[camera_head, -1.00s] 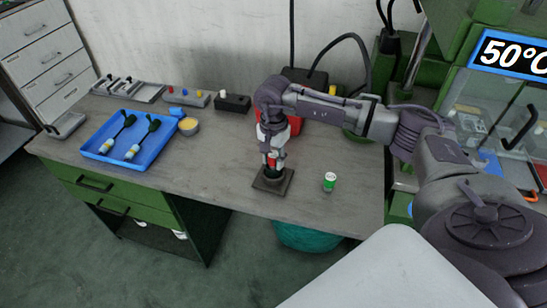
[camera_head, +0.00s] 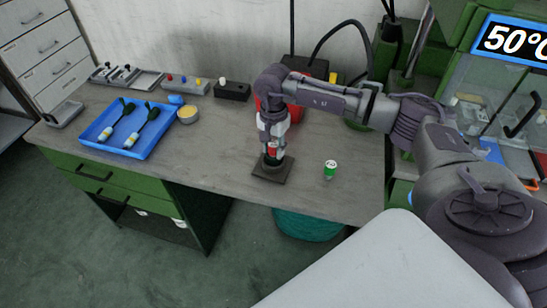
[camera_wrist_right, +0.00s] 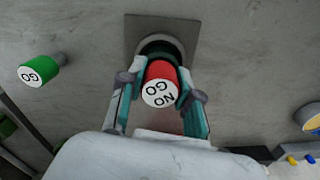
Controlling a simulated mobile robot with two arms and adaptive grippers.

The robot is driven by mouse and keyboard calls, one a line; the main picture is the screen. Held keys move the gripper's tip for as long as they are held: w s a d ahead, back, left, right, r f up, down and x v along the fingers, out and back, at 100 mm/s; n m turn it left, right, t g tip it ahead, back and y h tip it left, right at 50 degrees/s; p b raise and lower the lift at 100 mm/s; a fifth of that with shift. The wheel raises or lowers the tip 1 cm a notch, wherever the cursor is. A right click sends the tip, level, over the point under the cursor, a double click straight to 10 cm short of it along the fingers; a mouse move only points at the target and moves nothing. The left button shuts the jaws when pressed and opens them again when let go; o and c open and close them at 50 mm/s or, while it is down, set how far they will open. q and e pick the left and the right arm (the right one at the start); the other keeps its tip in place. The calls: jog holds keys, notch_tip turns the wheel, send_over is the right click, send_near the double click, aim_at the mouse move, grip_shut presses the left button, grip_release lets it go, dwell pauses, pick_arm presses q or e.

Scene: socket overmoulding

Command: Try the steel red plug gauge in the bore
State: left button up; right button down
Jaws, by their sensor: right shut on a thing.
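The plate holds a round dark green part (camera_wrist_right: 166,48), whose bore is hidden behind the gauge. The gauge's far end meets this part in the wrist view. I cannot tell how deep it sits. My left gripper is out of view.
A blue tray (camera_head: 103,123) with two dark-headed tools lies at the left. A yellow-topped cup (camera_head: 188,115) stands beside it. Small holders (camera_head: 187,85) and a black block (camera_head: 232,91) line the back. The bench front between tray and plate is clear.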

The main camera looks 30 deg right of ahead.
jog(key=shift+r, duration=0.25)
jog(key=shift+r+p, duration=0.7)
jog(key=shift+r, duration=0.55)
jog(key=shift+r, duration=0.1)
jog(key=shift+r+p, duration=1.4)
jog(key=shift+r, duration=1.05)
